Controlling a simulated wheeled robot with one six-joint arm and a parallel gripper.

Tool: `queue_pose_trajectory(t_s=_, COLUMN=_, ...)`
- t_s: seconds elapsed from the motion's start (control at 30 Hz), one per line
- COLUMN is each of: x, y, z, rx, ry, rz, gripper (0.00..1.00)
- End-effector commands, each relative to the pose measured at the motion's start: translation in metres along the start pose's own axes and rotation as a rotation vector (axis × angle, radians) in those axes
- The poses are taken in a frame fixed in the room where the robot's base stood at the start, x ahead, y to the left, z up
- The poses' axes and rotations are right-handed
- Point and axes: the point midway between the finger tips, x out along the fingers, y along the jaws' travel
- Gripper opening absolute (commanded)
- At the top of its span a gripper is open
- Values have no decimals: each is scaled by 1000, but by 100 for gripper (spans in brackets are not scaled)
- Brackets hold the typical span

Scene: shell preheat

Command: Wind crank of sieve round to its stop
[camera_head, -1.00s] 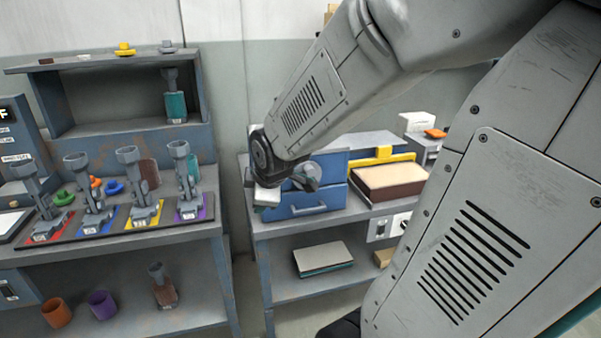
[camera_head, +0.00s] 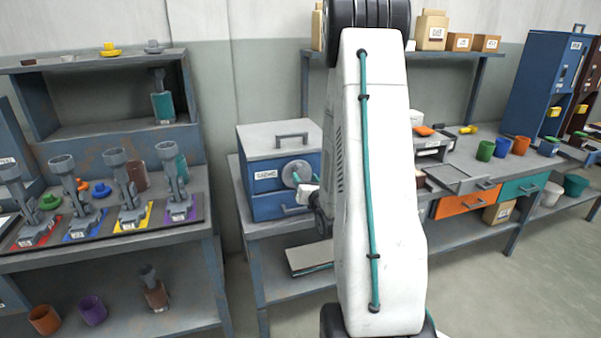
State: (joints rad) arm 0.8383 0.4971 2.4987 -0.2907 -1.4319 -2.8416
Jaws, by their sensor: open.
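A blue box with a grey lid and a top handle (camera_head: 265,165) stands on the middle bench. A grey round crank (camera_head: 296,173) is on its front, which I take to be the sieve's crank. My gripper (camera_head: 306,194) is open, just below and right of the crank. Its fingers are small in view and partly hidden by my arm. I cannot tell whether they touch the crank or are around its knob.
My white arm link hides the bench's middle. A blue drawer (camera_head: 283,205) sits under the box. A grey tray (camera_head: 460,178) and an orange drawer (camera_head: 466,203) are to the right. The left bench holds several grey stands on a dark mat (camera_head: 105,228). Floor at right is clear.

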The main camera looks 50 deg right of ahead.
Motion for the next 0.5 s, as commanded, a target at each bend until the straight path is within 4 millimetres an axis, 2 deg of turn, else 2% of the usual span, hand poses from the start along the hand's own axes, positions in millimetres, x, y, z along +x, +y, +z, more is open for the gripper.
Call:
queue_pose_trajectory(t_s=0.2, x=36, y=1, z=0, rx=2, ry=-1, rz=1, gripper=50)
queue_pose_trajectory(t_s=0.33, x=50, y=1, z=0, rx=3, ry=0, rz=1, gripper=50)
queue_pose_trajectory(t_s=0.5, x=56, y=1, z=0, rx=3, ry=1, rz=1, gripper=50)
